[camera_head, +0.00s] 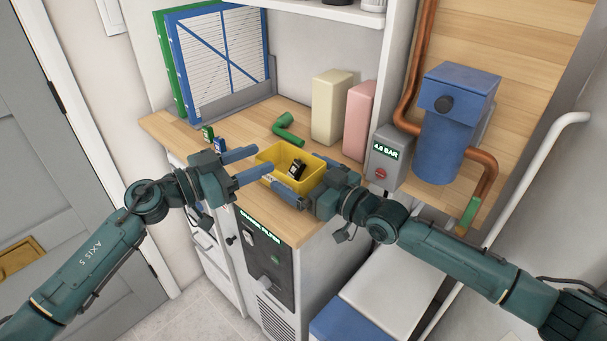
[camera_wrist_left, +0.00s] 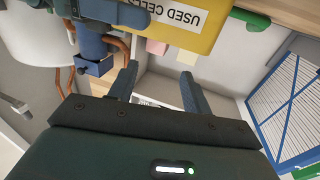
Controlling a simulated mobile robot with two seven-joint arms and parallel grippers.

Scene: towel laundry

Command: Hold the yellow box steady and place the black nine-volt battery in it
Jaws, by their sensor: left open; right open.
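The yellow box (camera_head: 267,153) sits on the wooden counter near its front edge. The black nine-volt battery (camera_head: 297,168) is inside the box, towards its right end, and looks tilted. My left gripper (camera_head: 264,159) is open and empty, its fingers pointing at the box's left end. In the left wrist view the box (camera_wrist_left: 205,40) shows its "USED CELLS" label upside down, and the open left fingers (camera_wrist_left: 160,90) have nothing between them.
A green battery (camera_head: 207,133) and a blue battery (camera_head: 218,145) stand left of the box. A green elbow pipe (camera_head: 289,128) lies behind it. Cream (camera_head: 333,105) and pink (camera_head: 359,122) blocks and a grey gauge box (camera_head: 387,157) stand behind and right.

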